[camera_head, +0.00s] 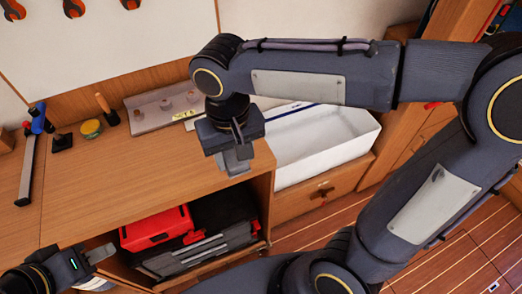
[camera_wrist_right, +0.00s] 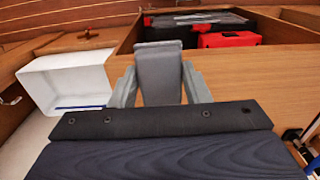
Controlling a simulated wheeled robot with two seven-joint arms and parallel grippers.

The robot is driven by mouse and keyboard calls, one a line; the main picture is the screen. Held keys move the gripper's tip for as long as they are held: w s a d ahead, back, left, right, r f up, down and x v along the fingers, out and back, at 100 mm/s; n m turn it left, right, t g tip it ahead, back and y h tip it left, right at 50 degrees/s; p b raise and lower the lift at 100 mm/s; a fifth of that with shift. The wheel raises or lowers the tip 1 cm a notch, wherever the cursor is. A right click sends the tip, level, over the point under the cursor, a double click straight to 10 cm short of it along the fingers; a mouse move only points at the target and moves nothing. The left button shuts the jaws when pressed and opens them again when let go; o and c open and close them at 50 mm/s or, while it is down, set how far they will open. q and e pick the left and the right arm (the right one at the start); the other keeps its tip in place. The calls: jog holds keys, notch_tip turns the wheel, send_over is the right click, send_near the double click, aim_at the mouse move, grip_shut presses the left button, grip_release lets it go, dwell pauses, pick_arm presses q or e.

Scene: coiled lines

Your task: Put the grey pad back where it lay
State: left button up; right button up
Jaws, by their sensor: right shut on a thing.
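My right gripper (camera_head: 236,156) is above the right front part of the wooden bench top (camera_head: 140,185). It is shut on the grey pad (camera_wrist_right: 160,74), which stands upright between the two fingers in the right wrist view. In the head view the pad (camera_head: 237,166) shows only partly under the gripper, and I cannot tell whether its lower edge touches the bench. My left gripper (camera_head: 99,254) is at the lower left, in front of the bench; no object shows in it, and its jaw opening is unclear.
A white bin (camera_head: 325,150) stands right of the bench. A shallow grey tray (camera_head: 150,118) with small items is at the back. A blue-ended clamp (camera_head: 28,165), a round yellow-green item (camera_head: 91,128) and a wooden-handled tool (camera_head: 106,108) are left. A red case (camera_head: 155,230) sits below. The bench middle is clear.

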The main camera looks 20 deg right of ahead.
jog(key=shift+d, duration=0.15)
jog(key=w+d+f, duration=0.1)
jog(key=w+f, duration=0.2)
jog(key=w, duration=0.1)
jog(key=w+d+f+p, duration=0.1)
jog(key=w+f, duration=0.1)
jog(key=w, duration=0.2)
jog(key=w+d+f+p, duration=0.1)
jog(key=w+d+f, duration=0.1)
jog(key=w+f, duration=0.1)
jog(key=shift+w+f, duration=0.35)
jog(key=shift+w, duration=0.15)
jog(key=shift+w+f+p, duration=0.2)
jog(key=shift+f+p, duration=0.1)
jog(key=f, duration=0.3)
jog(key=shift+w+f, duration=0.15)
jog(key=shift+w, duration=0.05)
jog(key=shift+f, duration=0.15)
